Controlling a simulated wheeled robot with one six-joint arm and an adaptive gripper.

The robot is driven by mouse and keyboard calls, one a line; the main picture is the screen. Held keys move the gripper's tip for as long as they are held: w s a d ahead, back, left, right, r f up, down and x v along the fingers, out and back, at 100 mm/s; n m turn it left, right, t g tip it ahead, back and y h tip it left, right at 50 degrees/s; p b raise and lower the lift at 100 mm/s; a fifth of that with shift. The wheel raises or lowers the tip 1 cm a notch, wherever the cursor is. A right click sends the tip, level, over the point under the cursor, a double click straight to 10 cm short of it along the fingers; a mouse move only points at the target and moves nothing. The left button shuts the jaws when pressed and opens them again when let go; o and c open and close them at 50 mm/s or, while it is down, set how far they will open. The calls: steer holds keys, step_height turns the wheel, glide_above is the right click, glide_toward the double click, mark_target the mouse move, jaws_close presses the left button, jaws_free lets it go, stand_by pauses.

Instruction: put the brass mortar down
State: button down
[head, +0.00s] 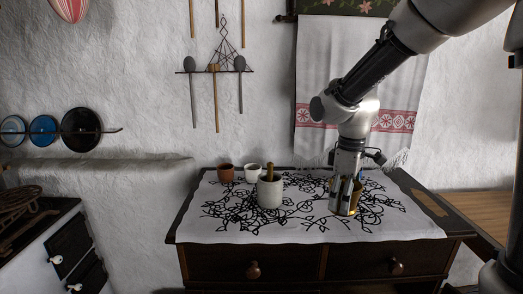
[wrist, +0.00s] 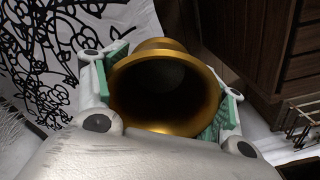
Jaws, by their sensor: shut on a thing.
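The brass mortar (wrist: 168,52) is between the fingers of my gripper (wrist: 163,95) in the wrist view, with its wide mouth facing the camera and a dark inside. Green finger pads press on both of its sides. In the head view the brass mortar (head: 348,210) is upright at the right part of the patterned cloth, with my gripper (head: 346,188) over it, pointing down. My gripper is shut on it. Whether its base touches the cloth (head: 225,232) I cannot tell; the base is close to it.
A pale stone mortar with a pestle (head: 270,193) stands left of my gripper. A terracotta cup (head: 225,173) and a white cup (head: 253,173) stand behind it. The cloth covers a dark wooden chest (head: 300,262). Bare cloth lies between the two mortars and at the front.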

steer(key=shift+w+a+r+m, duration=0.2)
steer(key=shift+w+m, duration=0.2)
steer(key=shift+m, duration=0.15)
steer(key=shift+w+a+r+m, duration=0.1)
steer(key=shift+w+r+m, duration=0.1)
steer(key=shift+w+m, duration=0.3)
steer(key=w+d+f+m, duration=0.2)
steer(key=w+m, duration=0.1)
steer(key=w+d+f+m, duration=0.5)
steer(key=w+d+m, duration=0.1)
steer(key=shift+w+d+f, duration=0.15)
steer(key=shift+w+f, duration=0.15)
steer(key=shift+w, duration=0.1)
steer(key=shift+d, duration=0.25)
